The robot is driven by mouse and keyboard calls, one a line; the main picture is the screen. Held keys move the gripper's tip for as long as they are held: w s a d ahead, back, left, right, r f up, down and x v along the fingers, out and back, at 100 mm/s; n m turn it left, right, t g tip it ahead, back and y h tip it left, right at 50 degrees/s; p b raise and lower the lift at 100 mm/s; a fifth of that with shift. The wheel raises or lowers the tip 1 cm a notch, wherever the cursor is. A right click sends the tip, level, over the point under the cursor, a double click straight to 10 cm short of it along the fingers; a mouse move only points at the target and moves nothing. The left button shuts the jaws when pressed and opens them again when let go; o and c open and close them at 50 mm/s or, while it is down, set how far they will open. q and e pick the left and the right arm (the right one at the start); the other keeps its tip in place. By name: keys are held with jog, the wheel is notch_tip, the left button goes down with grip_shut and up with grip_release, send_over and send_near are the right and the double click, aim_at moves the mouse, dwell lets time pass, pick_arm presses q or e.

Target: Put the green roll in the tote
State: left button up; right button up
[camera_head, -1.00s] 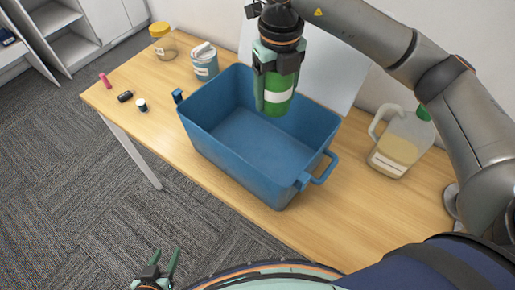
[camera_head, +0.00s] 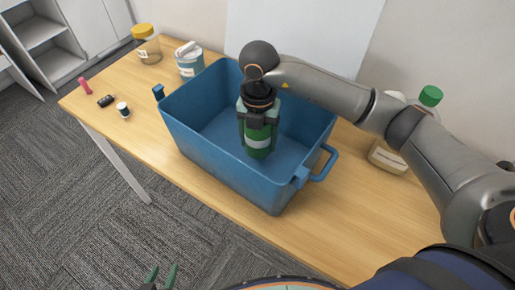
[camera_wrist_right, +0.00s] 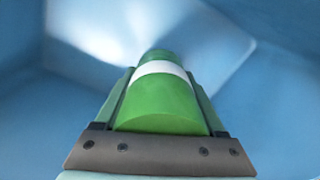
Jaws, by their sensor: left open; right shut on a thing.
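The green roll (camera_head: 259,139), with a white band, is held upright inside the blue tote (camera_head: 221,168). My right gripper (camera_head: 258,128) points down and is shut on the roll, below the tote's rim. In the right wrist view the roll (camera_wrist_right: 162,98) sits between the fingers, with blue tote walls (camera_wrist_right: 60,110) around it. I cannot tell whether the roll touches the tote's floor. My left gripper (camera_head: 161,277) is open and empty at the bottom edge, away from the table; only its fingertips show.
The tote stands on a wooden table (camera_head: 350,215). A jar with a yellow lid (camera_head: 147,46), a lidded tub (camera_head: 189,62) and small items, including a pink one (camera_head: 85,86), are to the left. A jug with a green cap (camera_head: 430,96) is partly behind my right arm.

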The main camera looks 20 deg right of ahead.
aim_at(258, 150)
jog(key=shift+f, duration=1.85)
jog(key=shift+f, duration=0.25)
jog(key=o, duration=1.5)
jog(key=shift+r, duration=0.1)
notch_tip(258, 150, up, 12)
jog(key=shift+r, duration=0.15)
